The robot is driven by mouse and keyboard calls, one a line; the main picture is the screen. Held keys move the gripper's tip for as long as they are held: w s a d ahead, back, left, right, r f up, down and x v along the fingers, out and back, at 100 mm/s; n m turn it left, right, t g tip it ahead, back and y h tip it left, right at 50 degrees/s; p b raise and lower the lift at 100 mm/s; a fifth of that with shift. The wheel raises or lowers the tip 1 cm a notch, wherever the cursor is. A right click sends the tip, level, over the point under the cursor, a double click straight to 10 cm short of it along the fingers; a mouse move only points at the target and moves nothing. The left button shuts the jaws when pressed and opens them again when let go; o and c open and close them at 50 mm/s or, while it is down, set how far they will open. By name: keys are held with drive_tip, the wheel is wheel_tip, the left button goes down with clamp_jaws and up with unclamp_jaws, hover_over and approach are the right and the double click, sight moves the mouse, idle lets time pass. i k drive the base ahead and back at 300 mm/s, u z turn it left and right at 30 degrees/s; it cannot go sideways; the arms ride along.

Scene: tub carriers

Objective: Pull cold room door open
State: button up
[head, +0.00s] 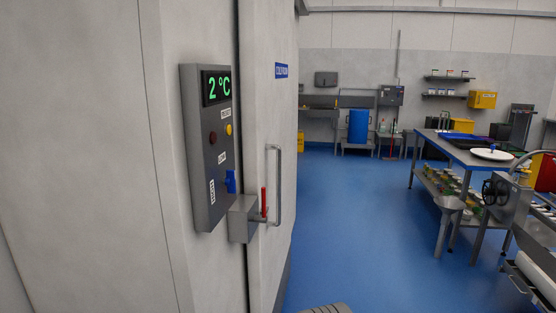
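The cold room door (268,110) is a tall pale panel left of centre, seen at a steep angle. It bears a small blue sign (281,71). A vertical grey metal bar handle (278,185) stands out from its face. A grey latch box (242,217) with an upright red lever (264,201) sits low beside the handle. A dark upright seam runs along the door's left side; I cannot tell from it whether the door is fully shut. My gripper is not clearly in view, and nothing is seen touching the handle.
A grey control panel (208,150) reading 2 °C is on the pale wall left of the door. The blue floor (350,230) in front is open. A steel worktable (455,150) and a machine (508,200) stand at right. A blue barrel (358,127) is at the back.

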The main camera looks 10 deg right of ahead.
sight(266, 28)
drive_tip(key=z, duration=1)
drive_tip(key=i, duration=1.55)
drive_tip(key=u, duration=2.5)
